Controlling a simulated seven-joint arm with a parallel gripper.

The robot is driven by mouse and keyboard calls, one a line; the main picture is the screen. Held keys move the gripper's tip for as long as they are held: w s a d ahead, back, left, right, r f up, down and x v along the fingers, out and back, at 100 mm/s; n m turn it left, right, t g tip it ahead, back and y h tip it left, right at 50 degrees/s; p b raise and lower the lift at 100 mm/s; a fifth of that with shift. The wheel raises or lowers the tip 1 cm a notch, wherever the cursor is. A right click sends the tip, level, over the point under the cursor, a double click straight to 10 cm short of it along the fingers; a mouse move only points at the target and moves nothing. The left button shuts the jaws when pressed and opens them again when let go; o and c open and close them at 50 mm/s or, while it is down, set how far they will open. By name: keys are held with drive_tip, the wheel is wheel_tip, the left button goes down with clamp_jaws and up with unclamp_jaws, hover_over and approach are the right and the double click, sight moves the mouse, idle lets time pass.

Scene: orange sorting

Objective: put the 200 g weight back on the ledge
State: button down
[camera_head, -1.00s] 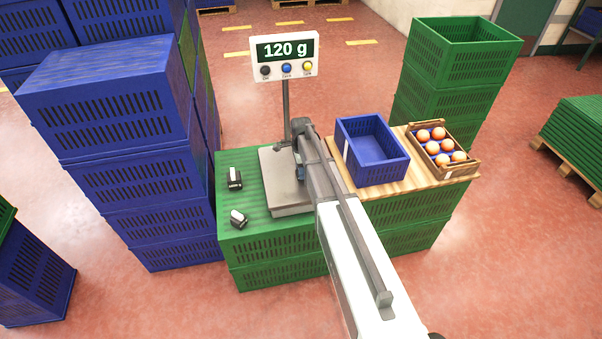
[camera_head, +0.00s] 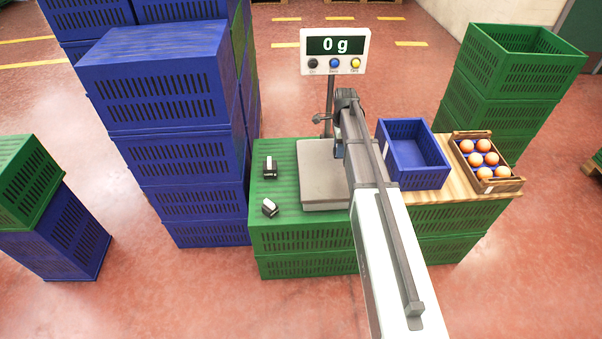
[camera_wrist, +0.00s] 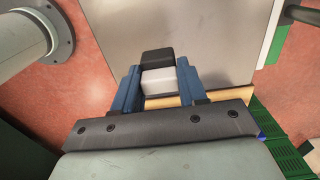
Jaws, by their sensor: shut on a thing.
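My gripper (camera_wrist: 158,76) is shut on a weight (camera_wrist: 158,80), a small block with a dark part and a pale part, between its blue fingers. No marking on it is readable. In the head view my arm hides the held weight, and one blue finger of my gripper (camera_head: 338,150) shows at the right side of the scale plate (camera_head: 318,180). The scale display (camera_head: 335,45) reads 0 g. Two other black-and-white weights, a rear one (camera_head: 270,168) and a front one (camera_head: 269,207), rest on the green ribbed top (camera_head: 285,222) left of the plate.
An empty blue crate (camera_head: 413,165) and a wooden box (camera_head: 490,184) of several oranges stand on a wooden board to the right. Tall blue crates (camera_head: 180,150) rise close on the left. The scale's post (camera_head: 328,112) stands behind the plate, which looks bare where visible.

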drive_tip(key=s+a+f+n, duration=0.15)
drive_tip(key=a+f, duration=0.25)
drive_tip(key=a, duration=0.9)
drive_tip(key=s+a+f+n, duration=0.1)
drive_tip(key=a+f+n, duration=0.25)
drive_tip(key=a, duration=0.85)
drive_tip(key=shift+w+a+f+n, duration=0.2)
drive_tip(key=shift+w+f+n, duration=0.35)
drive_tip(key=shift+f, duration=1.4)
drive_tip(key=shift+w+a+f+n, duration=0.3)
drive_tip(key=shift+f+n, duration=0.5)
drive_tip(key=shift+f, duration=1.2)
drive_tip(key=shift+w+a+f+n, duration=0.15)
drive_tip(key=shift+w+f+n, duration=0.4)
drive_tip(key=shift+f, duration=1.4)
drive_tip(key=shift+s+f, duration=0.1)
drive_tip(key=shift+s, duration=0.05)
drive_tip(key=c, duration=0.6)
unclamp_jaws()
wheel_tip(320, 180, up, 12)
drive_tip(key=shift+r, duration=0.1)
